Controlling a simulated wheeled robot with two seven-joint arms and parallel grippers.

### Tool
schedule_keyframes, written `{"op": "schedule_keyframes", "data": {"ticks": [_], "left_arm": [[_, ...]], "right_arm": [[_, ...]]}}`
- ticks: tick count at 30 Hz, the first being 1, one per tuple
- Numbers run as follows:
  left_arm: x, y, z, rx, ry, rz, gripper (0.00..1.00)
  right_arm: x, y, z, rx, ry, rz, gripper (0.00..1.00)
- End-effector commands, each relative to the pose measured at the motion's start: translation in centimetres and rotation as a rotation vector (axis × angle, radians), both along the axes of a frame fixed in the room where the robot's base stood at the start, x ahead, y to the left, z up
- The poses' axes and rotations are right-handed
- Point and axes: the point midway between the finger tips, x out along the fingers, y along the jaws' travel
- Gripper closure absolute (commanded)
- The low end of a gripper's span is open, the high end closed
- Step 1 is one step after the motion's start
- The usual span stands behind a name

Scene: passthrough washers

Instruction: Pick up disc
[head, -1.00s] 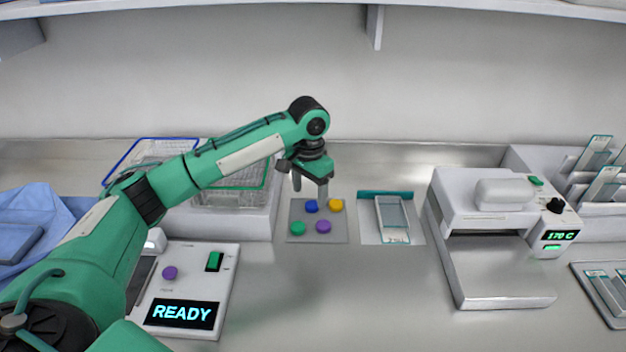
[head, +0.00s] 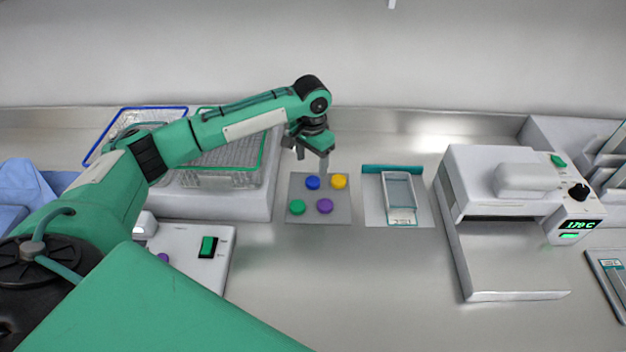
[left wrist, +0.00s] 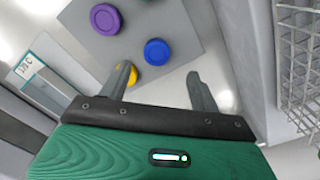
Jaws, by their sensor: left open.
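Four coloured discs lie on a grey square plate (head: 343,214): blue (head: 313,183), yellow (head: 339,181), green (head: 297,207) and purple (head: 325,206). My left gripper (head: 312,165) is open, pointing down above the back edge of the plate, near the blue and yellow discs, with nothing between its fingers. In the left wrist view, the purple disc (left wrist: 105,19) and blue disc (left wrist: 157,52) lie beyond the fingertips. The yellow disc (left wrist: 124,78) is partly hidden behind one finger, and the green disc is mostly out of frame. My right gripper is not in view.
A slide-like glass holder (head: 399,196) lies right of the plate. Further right stands a white heating device (head: 475,170) with a display. Wire baskets (head: 250,163) stand on a pale block to the left. A switch panel (head: 188,260) is at front left. The counter in front of the plate is clear.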

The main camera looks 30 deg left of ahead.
Motion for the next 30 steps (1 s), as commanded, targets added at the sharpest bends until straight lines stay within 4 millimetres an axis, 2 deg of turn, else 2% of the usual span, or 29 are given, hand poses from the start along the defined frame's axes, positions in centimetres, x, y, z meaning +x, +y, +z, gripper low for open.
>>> {"op": "schedule_keyframes", "data": {"ticks": [7, 15, 24, 30], "left_arm": [[-0.1, -0.2, -1.8, 0.001, 0.002, 0.0, 0.36], [-0.3, -0.4, -5.6, 0.001, 0.001, 0.0, 0.36], [-0.2, -0.5, -6.2, 0.001, -0.001, -0.001, 0.36], [-0.2, -0.5, -6.1, 0.001, 0.0, -0.001, 0.76]], "right_arm": [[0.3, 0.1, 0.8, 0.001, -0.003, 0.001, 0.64], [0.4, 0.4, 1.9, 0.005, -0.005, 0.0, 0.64], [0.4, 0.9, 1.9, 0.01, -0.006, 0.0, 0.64], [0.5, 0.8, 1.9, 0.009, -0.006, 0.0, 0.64]]}}
